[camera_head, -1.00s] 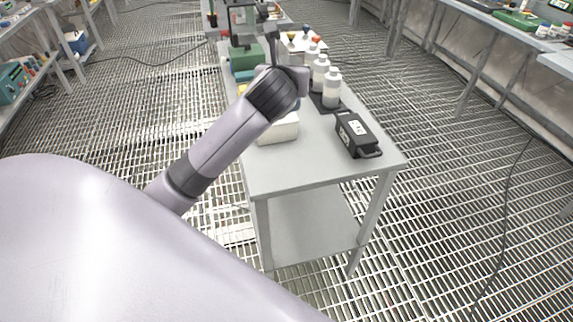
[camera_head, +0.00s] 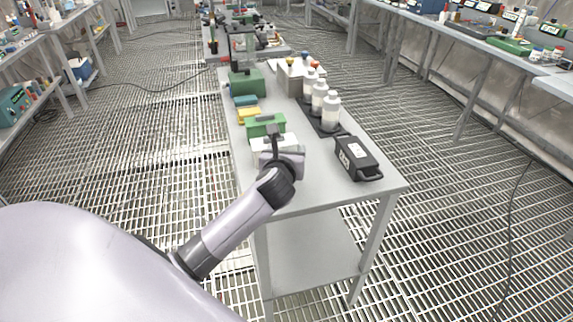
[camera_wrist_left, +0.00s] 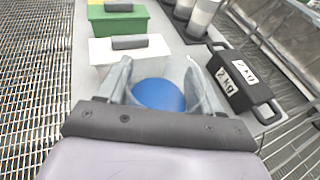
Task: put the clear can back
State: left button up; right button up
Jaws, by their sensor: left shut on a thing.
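My left gripper (camera_head: 274,142) is over the near left part of the grey table, by the white box. In the left wrist view its two fingers (camera_wrist_left: 157,76) are shut on a round thing with a blue top, which looks to be the clear can (camera_wrist_left: 158,95). The can's sides are hardly visible there, and my wrist hides it in the head view. My right gripper is in neither view.
A white box (camera_wrist_left: 103,54), a green box (camera_head: 266,125) and yellow and teal blocks line the grey table's (camera_head: 312,172) left side. White bottles (camera_head: 331,113) stand on a dark tray at right. A black 2 kg weight (camera_head: 357,158) lies near the front right; bare tabletop lies left of it.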

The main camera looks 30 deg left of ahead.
pick_arm(q)
jog(key=shift+f+b, duration=0.35)
jog(key=shift+f, duration=1.35)
jog(key=shift+f, duration=0.15)
jog(key=o, duration=1.2)
jog(key=shift+o, duration=0.2)
